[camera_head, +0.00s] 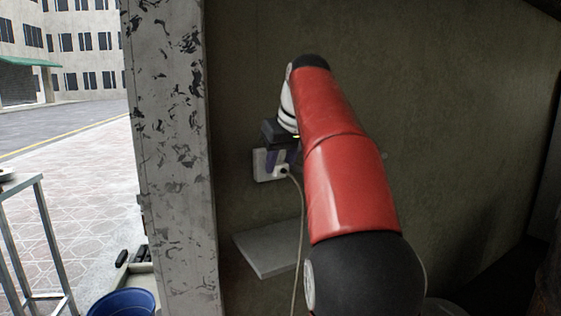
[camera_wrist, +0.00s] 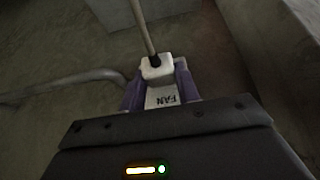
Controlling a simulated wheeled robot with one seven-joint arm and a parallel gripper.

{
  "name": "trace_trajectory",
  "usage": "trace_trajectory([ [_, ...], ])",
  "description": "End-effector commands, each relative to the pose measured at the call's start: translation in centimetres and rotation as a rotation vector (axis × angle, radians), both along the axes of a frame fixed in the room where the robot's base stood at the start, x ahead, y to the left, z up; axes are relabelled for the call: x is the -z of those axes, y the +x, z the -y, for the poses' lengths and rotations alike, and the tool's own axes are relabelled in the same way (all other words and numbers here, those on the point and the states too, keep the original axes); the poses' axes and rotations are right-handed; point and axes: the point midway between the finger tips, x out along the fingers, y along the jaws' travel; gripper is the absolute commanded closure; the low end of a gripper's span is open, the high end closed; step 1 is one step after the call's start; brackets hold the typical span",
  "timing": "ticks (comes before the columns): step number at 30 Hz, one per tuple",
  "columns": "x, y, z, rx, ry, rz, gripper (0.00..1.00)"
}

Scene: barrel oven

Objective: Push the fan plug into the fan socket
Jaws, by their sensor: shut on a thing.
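The white fan plug (camera_head: 282,171) has a pale cable hanging down from it. It is in front of the white fan socket (camera_head: 261,166) on the wall in the head view. My gripper (camera_head: 282,158) has its purple fingers around the plug, with the arm reaching in from the right. In the wrist view the plug (camera_wrist: 157,69) sits between the fingertips of my gripper (camera_wrist: 160,80), with its cable running up. A white face marked FAN (camera_wrist: 161,97) shows between the fingers. I cannot tell how deep the plug sits in the socket.
A grey shelf or slab (camera_head: 270,248) juts from the wall below the socket. A peeling concrete pillar (camera_head: 172,150) stands to the left. A blue bucket (camera_head: 122,302) and a metal frame (camera_head: 40,240) are at lower left. The wall (camera_head: 450,120) to the right is bare.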

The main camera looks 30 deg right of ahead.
Motion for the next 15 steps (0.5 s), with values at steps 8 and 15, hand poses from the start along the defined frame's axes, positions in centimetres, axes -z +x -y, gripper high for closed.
trace_trajectory([
  [8, 0.01, 0.42, -0.01, -0.001, -0.001, -0.001, 1.0],
  [15, -0.03, 0.89, -0.04, -0.001, 0.0, 0.0, 1.0],
])
